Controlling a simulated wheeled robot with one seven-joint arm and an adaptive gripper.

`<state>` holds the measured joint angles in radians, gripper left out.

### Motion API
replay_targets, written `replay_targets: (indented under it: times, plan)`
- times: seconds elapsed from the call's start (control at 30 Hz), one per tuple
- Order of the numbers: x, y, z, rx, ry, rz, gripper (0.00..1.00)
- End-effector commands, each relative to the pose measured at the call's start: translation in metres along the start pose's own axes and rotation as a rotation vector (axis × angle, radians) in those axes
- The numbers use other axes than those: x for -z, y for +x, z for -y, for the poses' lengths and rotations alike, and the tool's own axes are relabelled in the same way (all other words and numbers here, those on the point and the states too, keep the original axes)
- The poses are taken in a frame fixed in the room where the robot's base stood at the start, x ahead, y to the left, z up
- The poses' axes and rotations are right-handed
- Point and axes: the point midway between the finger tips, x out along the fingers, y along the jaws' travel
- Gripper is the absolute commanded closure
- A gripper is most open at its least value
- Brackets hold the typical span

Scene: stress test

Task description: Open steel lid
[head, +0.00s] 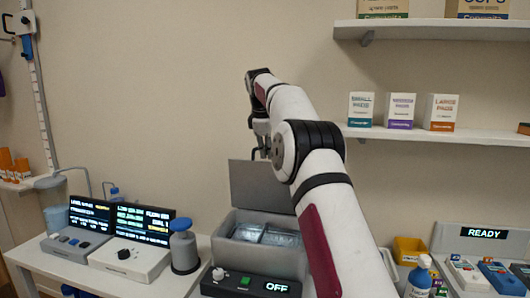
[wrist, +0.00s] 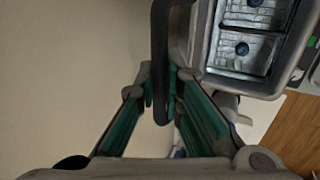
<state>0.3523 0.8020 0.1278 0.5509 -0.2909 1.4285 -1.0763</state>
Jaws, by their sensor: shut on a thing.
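The grey steel lid (head: 262,188) stands raised, roughly upright, at the back of a grey steel box (head: 222,246). The box is open at the top, and packets (head: 281,237) show inside. My gripper (head: 262,138) is at the lid's upper edge, partly hidden by my arm. In the wrist view, my gripper (wrist: 161,85) is shut on a dark bar-shaped handle (wrist: 160,45) that runs between the green-padded fingers. The open steel box (wrist: 206,45) shows at the upper right there, with packets (wrist: 243,50) in it.
A control panel reading OFF (head: 250,284) stands in front of the box. Shelves (head: 440,133) with small boxes are on the wall at right. A yellow bin (head: 408,249) stands right of my arm.

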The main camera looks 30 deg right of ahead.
Motion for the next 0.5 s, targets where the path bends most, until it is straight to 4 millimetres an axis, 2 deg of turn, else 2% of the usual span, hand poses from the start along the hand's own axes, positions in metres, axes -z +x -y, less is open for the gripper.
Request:
replay_targets:
  times: [0.13,0.17,0.23,0.5]
  plan:
    - [-0.0007,-0.0028,-0.0016,-0.006,0.001,-0.001,1.00]
    - [-0.0006,-0.0029,-0.0016,-0.006,0.001,-0.001,0.85]
    - [-0.0004,-0.0028,-0.0014,-0.006,0.001,-0.001,0.70]
    - [0.0002,-0.0017,-0.0006,-0.003,0.001,-0.001,0.70]
